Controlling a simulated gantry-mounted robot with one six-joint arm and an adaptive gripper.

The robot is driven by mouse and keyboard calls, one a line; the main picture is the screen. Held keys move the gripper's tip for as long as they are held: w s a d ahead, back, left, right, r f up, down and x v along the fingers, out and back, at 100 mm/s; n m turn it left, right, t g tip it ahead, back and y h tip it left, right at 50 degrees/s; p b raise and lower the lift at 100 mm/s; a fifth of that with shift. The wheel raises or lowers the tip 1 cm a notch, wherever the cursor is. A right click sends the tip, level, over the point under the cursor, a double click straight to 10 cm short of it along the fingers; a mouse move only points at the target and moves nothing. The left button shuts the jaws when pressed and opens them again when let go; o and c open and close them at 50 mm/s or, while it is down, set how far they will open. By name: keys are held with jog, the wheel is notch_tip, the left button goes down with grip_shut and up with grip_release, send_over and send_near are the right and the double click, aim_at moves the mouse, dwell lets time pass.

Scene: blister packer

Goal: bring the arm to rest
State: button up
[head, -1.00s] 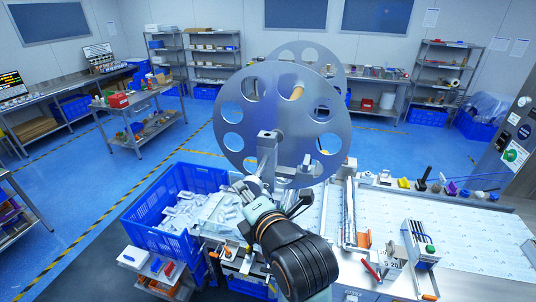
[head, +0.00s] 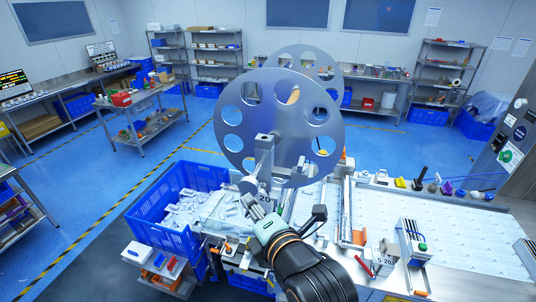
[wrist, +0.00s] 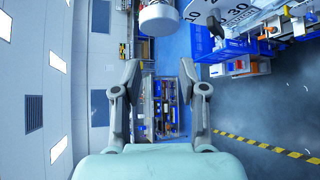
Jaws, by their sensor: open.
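My gripper (head: 256,208) is in the middle of the head view, below the large reel and by the right side of the blue crate. In the wrist view my gripper (wrist: 160,75) shows two grey fingers spread wide apart with nothing between them. Its pale green palm fills the bottom of that view. In the head view my black and green arm reaches up from the bottom edge and partly covers the machine's front.
A large perforated metal reel (head: 240,142) stands just above my gripper. A blue crate (head: 157,230) with many clear packs is to the left. The machine bed (head: 440,225) lies right, with a small numbered station (head: 414,240).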

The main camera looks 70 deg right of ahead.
jog(key=shift+v, duration=0.95)
jog(key=w+a+f+m+t+y, duration=0.1)
jog(key=w+a+f+m+y, duration=0.15)
jog(key=a, duration=0.35)
jog(key=w+a+f+m+t+y, duration=0.1)
jog(key=w+a+m, duration=0.1)
jog(key=w+a, duration=0.35)
jog(key=w+a+f+m+y, duration=0.2)
jog(key=a, duration=0.6)
jog(key=a+f+m+y, duration=0.2)
jog(key=a, duration=0.6)
jog(key=a+f+m+y, duration=0.2)
jog(key=a+m+y, duration=0.1)
jog(key=a, duration=0.6)
jog(key=shift+f+m, duration=0.25)
jog(key=shift+m, duration=0.1)
jog(key=shift+s+d+t, duration=0.1)
jog(key=shift+d+t, duration=0.05)
jog(key=shift+t, duration=0.15)
